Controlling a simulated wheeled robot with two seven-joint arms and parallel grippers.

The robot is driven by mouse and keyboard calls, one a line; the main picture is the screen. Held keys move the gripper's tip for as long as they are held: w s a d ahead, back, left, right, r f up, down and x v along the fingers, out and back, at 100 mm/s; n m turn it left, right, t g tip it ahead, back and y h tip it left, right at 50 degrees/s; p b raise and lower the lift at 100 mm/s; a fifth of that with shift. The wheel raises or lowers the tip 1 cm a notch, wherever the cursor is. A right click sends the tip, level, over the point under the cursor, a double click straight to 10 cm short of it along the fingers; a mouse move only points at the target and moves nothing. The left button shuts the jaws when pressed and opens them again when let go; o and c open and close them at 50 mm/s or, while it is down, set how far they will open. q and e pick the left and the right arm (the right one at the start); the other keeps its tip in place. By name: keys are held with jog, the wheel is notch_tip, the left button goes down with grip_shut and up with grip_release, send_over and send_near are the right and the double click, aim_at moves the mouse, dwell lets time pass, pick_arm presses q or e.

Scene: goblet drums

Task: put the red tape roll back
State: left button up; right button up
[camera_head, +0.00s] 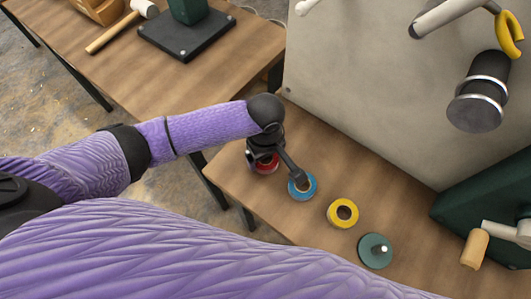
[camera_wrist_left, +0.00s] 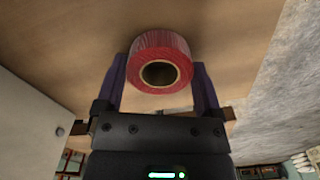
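The red tape roll (camera_wrist_left: 160,44) sits between the two fingers of my left gripper (camera_wrist_left: 160,75) in the left wrist view, one finger close against each side. Its round hole faces the camera. In the head view the red tape roll (camera_head: 265,166) shows only partly under my left gripper (camera_head: 263,158), over the near left end of the table. I cannot tell from here whether it touches the tabletop. My right gripper is out of the view.
A blue roll (camera_head: 302,196), a yellow roll (camera_head: 333,217) and a green disc with a pale peg (camera_head: 371,259) stand in a row on the wooden table (camera_head: 315,140). A grey panel (camera_head: 350,80) rises behind. Another table (camera_head: 115,62) holds a mallet (camera_head: 112,34) and a black base (camera_head: 205,45).

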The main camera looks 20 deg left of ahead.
pick_arm(q)
jog(key=shift+o, duration=0.5)
notch_tip(320, 180, up, 12)
jog(key=p, duration=0.5)
jog(key=shift+r, duration=0.15)
